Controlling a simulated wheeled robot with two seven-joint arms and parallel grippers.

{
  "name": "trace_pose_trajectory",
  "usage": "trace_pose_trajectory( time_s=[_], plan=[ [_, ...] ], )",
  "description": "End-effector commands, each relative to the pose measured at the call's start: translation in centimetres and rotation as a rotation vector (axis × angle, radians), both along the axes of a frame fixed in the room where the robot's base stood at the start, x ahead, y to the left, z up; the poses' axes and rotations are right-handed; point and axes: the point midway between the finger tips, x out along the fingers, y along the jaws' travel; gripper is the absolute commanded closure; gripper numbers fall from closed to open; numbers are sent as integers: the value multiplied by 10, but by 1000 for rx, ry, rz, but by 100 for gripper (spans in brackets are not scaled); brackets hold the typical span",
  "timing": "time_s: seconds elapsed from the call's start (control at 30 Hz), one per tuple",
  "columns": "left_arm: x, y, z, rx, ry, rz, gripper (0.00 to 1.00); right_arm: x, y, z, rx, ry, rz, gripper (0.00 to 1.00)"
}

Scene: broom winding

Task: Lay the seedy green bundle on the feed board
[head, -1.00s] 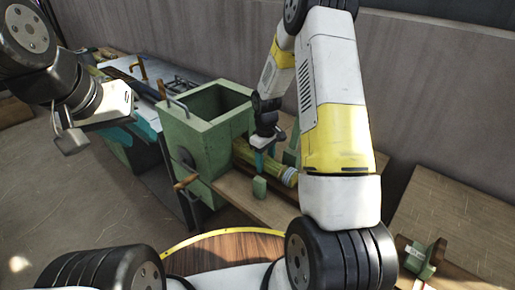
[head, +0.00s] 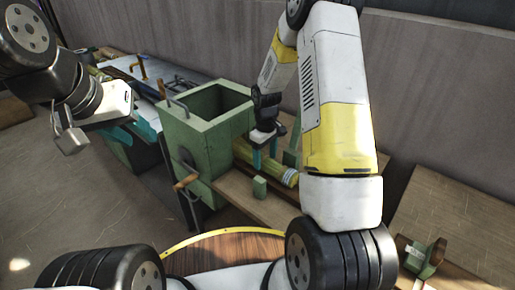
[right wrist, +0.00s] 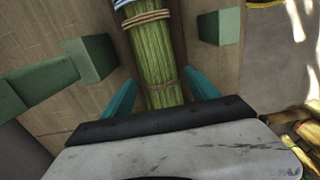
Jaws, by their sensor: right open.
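The green bundle (head: 285,175) lies on the wooden feed board (head: 240,193), its far-left end against the green box machine (head: 213,140). The right wrist view shows its green stalks (right wrist: 163,65) with tan ties and a pale blue-white band near the top edge. My right gripper (head: 265,157) is open just over the bundle. In the right wrist view its teal fingers (right wrist: 160,98) stand apart on either side of the stalks, not pressing on them. My left gripper (head: 133,132) hangs at the left, away from the bundle, its teal fingers apart and empty.
Small green blocks stand beside the bundle, one at the near side (head: 260,187) and one beyond it (head: 291,158). A crank with a wooden handle (head: 186,183) is on the machine's front. A round wooden table (head: 225,250) is in front. A tan board (head: 455,215) is at right.

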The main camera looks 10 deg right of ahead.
Motion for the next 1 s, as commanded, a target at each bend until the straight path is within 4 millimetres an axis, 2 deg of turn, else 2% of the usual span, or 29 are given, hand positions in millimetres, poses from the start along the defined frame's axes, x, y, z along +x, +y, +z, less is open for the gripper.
trace_pose_trajectory(
  time_s=[0.3, 0.67, 0.77, 0.83, 1.0],
  plan=[
    [0, 0, 0, 0, 0, 0, 64, 2, 0, 70, 1, -6, 0, 32],
    [0, 0, 0, 0, 0, 0, 64, -4, 1, 116, 5, -19, -18, 32],
    [0, 0, 0, 0, 0, 0, 64, -17, 1, 147, 17, -63, -63, 32],
    [0, 0, 0, 0, 0, 0, 64, -32, 2, 176, 33, -108, -113, 32],
    [0, 0, 0, 0, 0, 0, 64, -86, 6, 240, 96, -223, -251, 32]
  ],
)
